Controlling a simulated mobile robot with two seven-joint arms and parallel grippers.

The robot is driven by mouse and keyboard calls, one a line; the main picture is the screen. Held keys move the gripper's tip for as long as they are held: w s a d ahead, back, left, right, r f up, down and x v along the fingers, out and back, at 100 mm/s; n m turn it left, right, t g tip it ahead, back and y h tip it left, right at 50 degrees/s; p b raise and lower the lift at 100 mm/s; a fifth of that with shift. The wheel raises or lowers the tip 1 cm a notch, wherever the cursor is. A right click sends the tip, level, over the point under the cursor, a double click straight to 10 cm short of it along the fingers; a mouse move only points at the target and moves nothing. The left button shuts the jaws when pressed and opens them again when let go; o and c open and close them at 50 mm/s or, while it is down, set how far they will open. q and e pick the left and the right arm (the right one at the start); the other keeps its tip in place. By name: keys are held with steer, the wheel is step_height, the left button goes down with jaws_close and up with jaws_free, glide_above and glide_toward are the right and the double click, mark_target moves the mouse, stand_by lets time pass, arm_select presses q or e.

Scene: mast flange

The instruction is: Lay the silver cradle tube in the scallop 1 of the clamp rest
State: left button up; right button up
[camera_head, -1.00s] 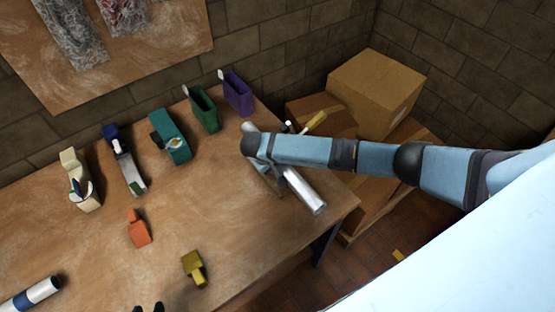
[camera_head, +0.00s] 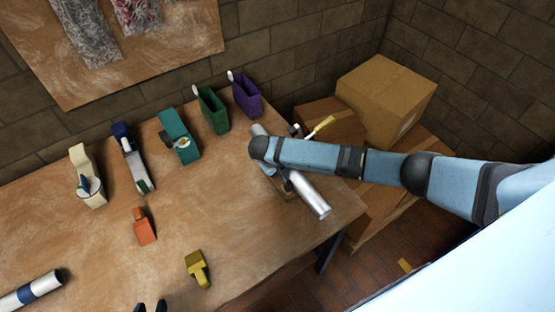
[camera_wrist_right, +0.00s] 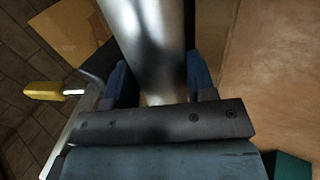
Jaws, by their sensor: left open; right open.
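The silver cradle tube (camera_head: 313,198) lies slantwise near the right end of the table, partly hidden under my right arm. In the right wrist view the tube (camera_wrist_right: 150,40) runs between the two blue fingers of my right gripper (camera_wrist_right: 160,82), which is open around it. A brown and dark support, seemingly the clamp rest (camera_head: 284,190), shows a little under the tube. Its scallops are hidden, so I cannot tell whether the tube sits in one.
A yellow handle (camera_head: 321,126) stands beside the tube's far end. Purple (camera_head: 247,97) and green (camera_head: 212,110) bins, a teal holder (camera_head: 180,137) and other fixtures line the back. Orange (camera_head: 144,228) and yellow (camera_head: 197,268) blocks and a blue-banded white tube (camera_head: 30,291) lie in front.

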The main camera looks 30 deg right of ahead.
arm_select(q)
steer(key=shift+f+b, duration=0.35)
steer(key=shift+f, duration=0.25)
arm_select(e)
steer(key=shift+o, duration=0.9)
steer(key=v, duration=1.2)
steer(key=shift+a, duration=0.2)
arm_select(q)
steer(key=shift+w+d, duration=0.1)
steer(key=shift+r, duration=0.1)
arm_select(e)
steer(key=shift+v, duration=0.85)
steer(key=shift+d, duration=0.2)
steer(key=shift+r, duration=0.1)
